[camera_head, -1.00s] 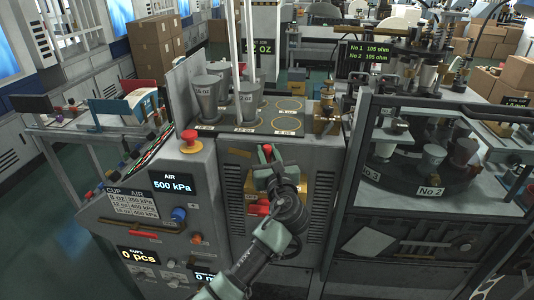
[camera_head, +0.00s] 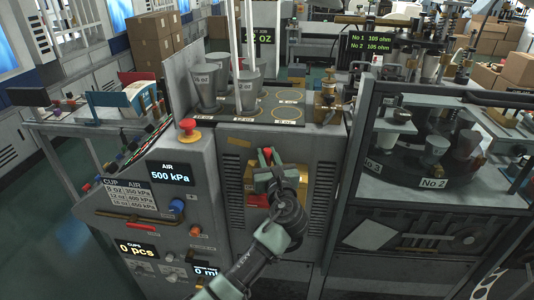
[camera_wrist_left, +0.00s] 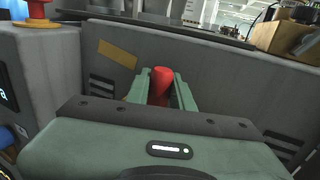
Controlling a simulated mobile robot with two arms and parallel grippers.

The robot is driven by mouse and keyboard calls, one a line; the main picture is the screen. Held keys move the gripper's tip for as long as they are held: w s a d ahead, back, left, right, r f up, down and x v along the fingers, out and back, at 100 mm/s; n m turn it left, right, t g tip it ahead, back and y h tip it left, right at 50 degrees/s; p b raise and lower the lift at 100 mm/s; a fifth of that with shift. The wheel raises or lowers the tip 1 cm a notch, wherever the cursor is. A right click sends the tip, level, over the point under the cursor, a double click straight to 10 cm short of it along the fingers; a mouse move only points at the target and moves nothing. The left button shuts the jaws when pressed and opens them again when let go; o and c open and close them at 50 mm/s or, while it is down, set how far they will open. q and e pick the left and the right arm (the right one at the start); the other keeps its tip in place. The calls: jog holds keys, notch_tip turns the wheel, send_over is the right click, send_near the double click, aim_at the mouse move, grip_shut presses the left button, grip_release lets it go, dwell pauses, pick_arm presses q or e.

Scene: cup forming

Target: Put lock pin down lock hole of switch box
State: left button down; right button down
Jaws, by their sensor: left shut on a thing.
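My left gripper (camera_head: 264,170) is in front of the middle panel of the grey machine. It is shut on the red lock pin (camera_head: 267,155), whose top shows between the green fingers. In the left wrist view the pin (camera_wrist_left: 162,86) stands roughly upright between the two fingers (camera_wrist_left: 161,92). The yellow-orange switch box (camera_head: 250,183) is behind and below the gripper, mostly hidden by it. A red handle (camera_head: 256,200) shows at the box, beside my wrist. The lock hole and the pin's lower end are hidden, so I cannot tell whether they meet. My right gripper is not in view.
A red emergency button (camera_head: 188,126) stands on the control panel to the left. Metal cups (camera_head: 207,92) stand on the machine top (camera_head: 225,113) above. A glass-sided turntable cabinet (camera_head: 430,150) is to the right. A yellow label (camera_wrist_left: 118,53) is on the panel.

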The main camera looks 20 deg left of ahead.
pick_arm(q)
jog(key=shift+f, duration=0.25)
jog(key=c, duration=1.1)
grip_release()
jog(key=shift+c, duration=0.2)
jog(key=b+v, duration=0.2)
jog(key=v, duration=0.6)
